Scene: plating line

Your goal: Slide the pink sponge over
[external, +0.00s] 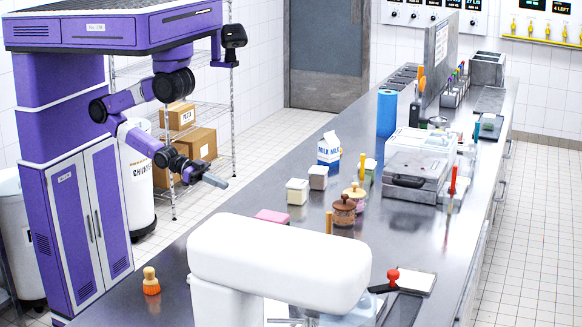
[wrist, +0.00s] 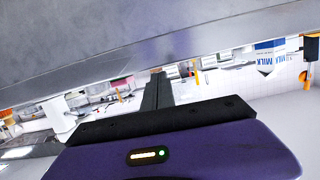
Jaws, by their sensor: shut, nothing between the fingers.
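The pink sponge (external: 272,216) lies flat on the grey metal counter in the external view, partly cut off from sight below by the white machine in front. My gripper (external: 214,181) points right, over or near the counter's left edge, to the upper left of the sponge and apart from it. Its dark fingers (wrist: 158,92) are shut and empty in the wrist view. I cannot make out the sponge in the wrist view.
A large white machine (external: 280,258) fills the front of the counter (external: 225,230).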

